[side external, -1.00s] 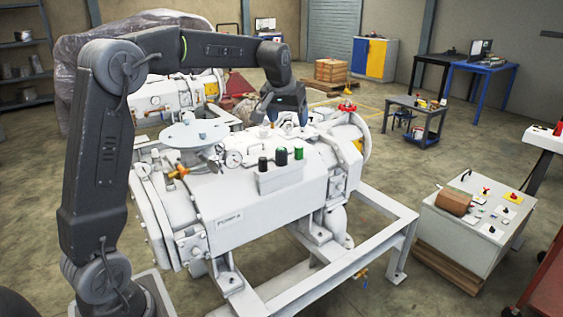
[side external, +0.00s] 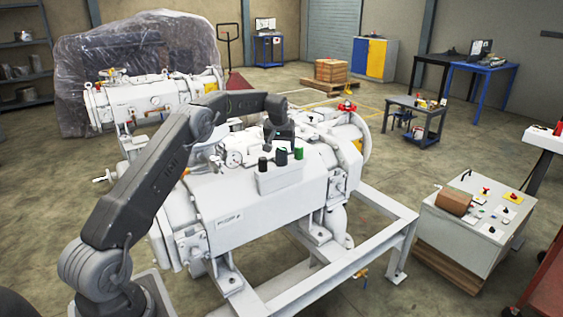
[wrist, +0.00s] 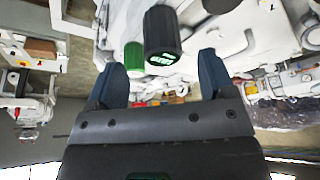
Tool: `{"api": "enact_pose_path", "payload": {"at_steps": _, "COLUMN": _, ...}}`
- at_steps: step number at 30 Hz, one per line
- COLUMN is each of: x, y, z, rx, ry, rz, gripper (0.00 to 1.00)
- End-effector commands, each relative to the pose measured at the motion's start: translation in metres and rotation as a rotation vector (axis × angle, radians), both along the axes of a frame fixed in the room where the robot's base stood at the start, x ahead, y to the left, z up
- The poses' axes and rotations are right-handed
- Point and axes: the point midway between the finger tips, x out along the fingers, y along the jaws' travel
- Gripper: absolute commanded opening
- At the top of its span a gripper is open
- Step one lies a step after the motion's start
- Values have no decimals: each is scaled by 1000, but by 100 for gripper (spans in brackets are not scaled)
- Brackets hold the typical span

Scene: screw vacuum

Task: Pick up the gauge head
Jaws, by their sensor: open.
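Three short cylinders stand in a row on a white box on the pump: a dark one at left (side external: 263,164), a dark one in the middle (side external: 281,156) and a green one (side external: 299,153). I cannot tell for certain which is the gauge head. My gripper (side external: 279,138) is low behind the row, close to the middle cylinder. In the wrist view my gripper (wrist: 161,68) is open and empty. A dark cylinder with a lit green display (wrist: 162,33) appears between and beyond its fingertips. The green cylinder (wrist: 133,56) is left of it, and part of another dark cylinder (wrist: 222,5) shows at the top edge.
A round dial gauge (side external: 234,158) stands left of the row on the white pump (side external: 245,210). A red-handled valve (side external: 347,107) is at the pump's right end. A second pump (side external: 160,98) is behind. A control cabinet (side external: 460,240) stands right, across open floor.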

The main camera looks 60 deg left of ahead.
Motion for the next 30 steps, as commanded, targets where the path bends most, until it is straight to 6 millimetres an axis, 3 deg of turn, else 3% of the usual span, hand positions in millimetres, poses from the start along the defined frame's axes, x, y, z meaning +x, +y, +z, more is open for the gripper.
{"api": "enact_pose_path", "payload": {"at_steps": 18, "x": 18, "y": 21, "z": -55, "rx": 0, "ry": 0, "rz": 0, "gripper": 76}}
{"api": "enact_pose_path", "payload": {"at_steps": 27, "x": 19, "y": 22, "z": -58, "rx": 0, "ry": -1, "rz": 0, "gripper": 76}}
{"api": "enact_pose_path", "payload": {"at_steps": 30, "x": 19, "y": 22, "z": -58, "rx": 0, "ry": -1, "rz": 0, "gripper": 68}}
